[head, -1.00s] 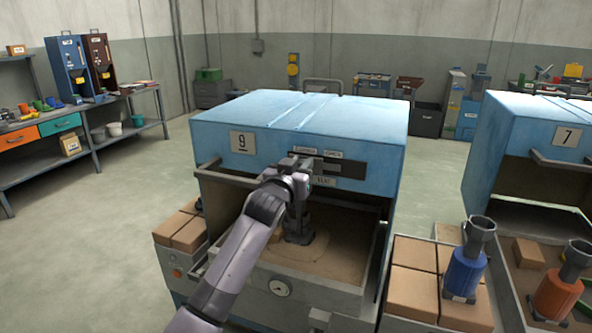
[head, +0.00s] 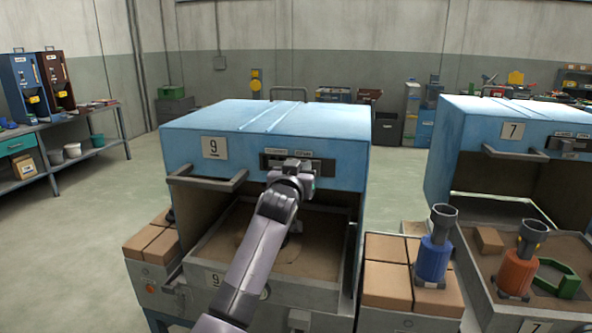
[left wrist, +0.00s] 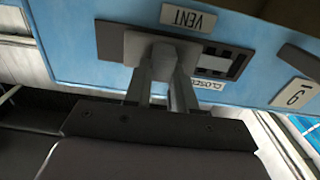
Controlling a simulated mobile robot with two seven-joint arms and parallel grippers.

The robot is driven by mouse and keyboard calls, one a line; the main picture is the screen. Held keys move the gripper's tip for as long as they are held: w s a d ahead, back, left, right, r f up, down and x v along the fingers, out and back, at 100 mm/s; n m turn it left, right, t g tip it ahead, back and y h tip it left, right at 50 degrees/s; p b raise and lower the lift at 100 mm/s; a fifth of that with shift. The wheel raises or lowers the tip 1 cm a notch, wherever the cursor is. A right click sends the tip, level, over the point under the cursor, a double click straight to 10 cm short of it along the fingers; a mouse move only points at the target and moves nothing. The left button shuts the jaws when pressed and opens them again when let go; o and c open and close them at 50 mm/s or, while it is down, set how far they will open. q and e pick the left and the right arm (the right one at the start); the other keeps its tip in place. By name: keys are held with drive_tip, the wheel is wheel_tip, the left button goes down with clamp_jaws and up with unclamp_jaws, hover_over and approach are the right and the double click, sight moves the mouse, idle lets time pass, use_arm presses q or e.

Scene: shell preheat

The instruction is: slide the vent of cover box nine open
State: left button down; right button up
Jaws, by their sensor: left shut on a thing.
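Cover box nine (head: 285,120) is the blue hood with the "9" plate (head: 214,148), left of centre in the head view. My left gripper (head: 298,166) is at its front, at the vent strip (head: 325,165). In the left wrist view, which is turned over, my left gripper (left wrist: 160,78) is shut on the grey vent handle (left wrist: 160,50), close to the VENT label (left wrist: 188,17). Beside the handle, on the side of the CLOSED label (left wrist: 207,96), slots (left wrist: 222,64) show in the strip. My gripper hides part of the strip in the head view. My right gripper is not in view.
A grey bar handle (head: 208,182) sticks out from the box front, left of my arm. Below is an open sandy bed (head: 235,225). Brown blocks (head: 385,285), a blue canister (head: 434,256) and cover box seven (head: 465,130) stand at the right.

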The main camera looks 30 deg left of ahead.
use_arm(q)
drive_tip(key=c, duration=0.9)
unclamp_jaws()
drive_tip(key=shift+w+d, duration=0.15)
drive_tip(key=shift+d, duration=0.2)
drive_tip(key=shift+a, duration=0.1)
drive_tip(key=shift+b+v, duration=0.35)
drive_tip(key=shift+v, duration=3.25)
drive_tip(key=shift+f, duration=0.15)
drive_tip(key=s+d+f+m+g+h, duration=0.2)
drive_tip(key=s+f, duration=0.4)
drive_tip(key=f, duration=0.6)
drive_tip(key=s+d+f+m+g+h, duration=0.15)
drive_tip(key=s+f, duration=0.45)
drive_tip(key=f, duration=0.6)
drive_tip(key=s+d+f+g+h, duration=0.1)
drive_tip(key=s+d+f, duration=0.1)
drive_tip(key=s+f, duration=0.2)
drive_tip(key=s+d+f+m+g+h, duration=0.1)
drive_tip(key=s+f, duration=0.4)
drive_tip(key=s, duration=0.5)
drive_tip(key=s+d+f+g+h, duration=0.1)
drive_tip(key=s+d+f, duration=0.2)
drive_tip(key=s, duration=0.4)
drive_tip(key=shift+s+f+m+g, duration=0.25)
drive_tip(key=shift+s+f+m, duration=0.15)
drive_tip(key=shift+f, duration=0.35)
